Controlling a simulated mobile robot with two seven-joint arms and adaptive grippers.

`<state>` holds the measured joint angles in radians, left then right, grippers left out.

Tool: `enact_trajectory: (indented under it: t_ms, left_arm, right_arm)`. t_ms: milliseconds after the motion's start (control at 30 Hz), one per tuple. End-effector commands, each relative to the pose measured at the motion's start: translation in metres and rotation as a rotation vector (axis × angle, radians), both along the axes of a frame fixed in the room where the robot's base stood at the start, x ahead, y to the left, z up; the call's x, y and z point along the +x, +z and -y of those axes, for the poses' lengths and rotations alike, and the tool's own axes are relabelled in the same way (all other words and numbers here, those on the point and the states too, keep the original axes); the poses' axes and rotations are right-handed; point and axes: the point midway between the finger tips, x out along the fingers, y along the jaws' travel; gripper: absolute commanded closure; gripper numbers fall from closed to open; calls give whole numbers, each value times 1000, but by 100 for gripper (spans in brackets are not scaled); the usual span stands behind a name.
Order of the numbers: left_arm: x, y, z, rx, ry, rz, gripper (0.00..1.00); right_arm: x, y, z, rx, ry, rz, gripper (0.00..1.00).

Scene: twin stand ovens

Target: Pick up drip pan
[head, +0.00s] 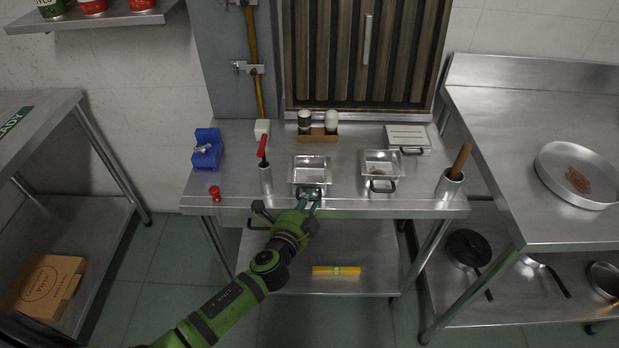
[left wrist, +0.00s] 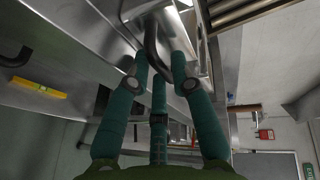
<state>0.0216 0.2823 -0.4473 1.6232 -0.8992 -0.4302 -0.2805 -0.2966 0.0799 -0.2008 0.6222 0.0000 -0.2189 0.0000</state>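Two small metal pans with black handles sit on the steel table in the head view: a left pan (head: 310,167) and a right pan (head: 381,160). Which one is the drip pan is not marked. My left gripper (head: 311,197) is at the front handle of the left pan, and its teal fingers partly cover that handle. In the left wrist view the fingers (left wrist: 160,65) lie close around the black handle (left wrist: 151,42), with tips on both sides of it. Firm contact cannot be made out. The left pan still rests on the table. My right gripper is out of view.
A red-handled tool in a holder (head: 265,178) stands just left of the left pan. A blue item (head: 207,149), a red knob (head: 215,192), a shaker rack (head: 318,135), a lidded box (head: 407,138) and a wood-handled holder (head: 449,186) share the table. A yellow level (head: 336,270) lies below.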

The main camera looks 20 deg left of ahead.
Motion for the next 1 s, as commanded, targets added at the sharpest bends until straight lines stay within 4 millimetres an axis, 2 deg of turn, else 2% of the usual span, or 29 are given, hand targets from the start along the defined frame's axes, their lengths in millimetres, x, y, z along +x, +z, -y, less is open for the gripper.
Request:
enact_trajectory:
  t_ms: [67, 133, 467, 633, 767, 867, 1000]
  left_arm:
    - [0, 0, 0, 0, 0, 0, 77]
    - [0, 0, 0, -1, 0, 0, 100]
    - [0, 1, 0, 0, 0, 1, 100]
    - [0, 8, 0, 1, 1, 3, 100]
    - [0, 25, 0, 0, -1, 4, 100]
    - [1, 45, 0, -1, -1, 8, 100]
    - [-18, 60, 26, -7, -3, 3, 100]
  right_arm:
    - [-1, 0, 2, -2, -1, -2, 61]
    - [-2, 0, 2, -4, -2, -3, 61]
    - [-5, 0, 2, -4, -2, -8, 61]
    - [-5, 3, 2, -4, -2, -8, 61]
    - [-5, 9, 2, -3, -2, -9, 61]
    - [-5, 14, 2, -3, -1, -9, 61]
    - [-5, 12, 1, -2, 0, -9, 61]
